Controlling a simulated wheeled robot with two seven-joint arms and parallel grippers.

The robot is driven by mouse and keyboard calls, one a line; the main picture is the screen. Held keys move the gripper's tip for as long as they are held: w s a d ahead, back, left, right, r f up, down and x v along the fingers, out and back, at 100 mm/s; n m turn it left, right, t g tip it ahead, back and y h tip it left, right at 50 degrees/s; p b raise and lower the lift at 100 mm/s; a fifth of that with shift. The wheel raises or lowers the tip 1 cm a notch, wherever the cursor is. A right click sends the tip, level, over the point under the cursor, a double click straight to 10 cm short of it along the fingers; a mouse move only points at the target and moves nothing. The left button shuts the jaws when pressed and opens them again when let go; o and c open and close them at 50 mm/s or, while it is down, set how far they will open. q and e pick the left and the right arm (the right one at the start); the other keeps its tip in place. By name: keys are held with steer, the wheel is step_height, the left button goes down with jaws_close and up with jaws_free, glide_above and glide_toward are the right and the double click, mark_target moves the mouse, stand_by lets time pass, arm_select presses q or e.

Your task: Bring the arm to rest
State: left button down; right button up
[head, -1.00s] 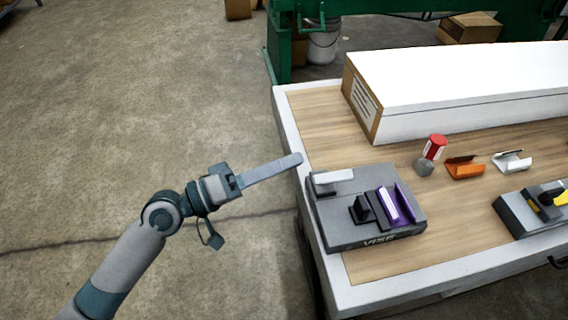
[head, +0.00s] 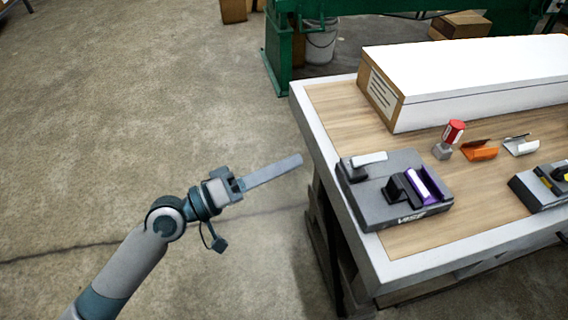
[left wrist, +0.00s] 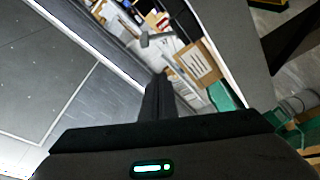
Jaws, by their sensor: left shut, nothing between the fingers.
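My left arm comes in from the lower left in the head view. Its gripper (head: 298,160) is shut and empty, held over the open floor to the left of the workbench (head: 352,215), apart from its edge. In the left wrist view the shut fingers (left wrist: 157,90) point away from the camera, with the bench behind them. My right gripper is not in view.
A grey vise block (head: 375,212) with a purple piece (head: 430,183) stands on the bench. Behind are a red-topped item (head: 453,132), an orange bracket (head: 480,151), a white bracket (head: 521,145) and a long white box (head: 470,75). The left floor is clear.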

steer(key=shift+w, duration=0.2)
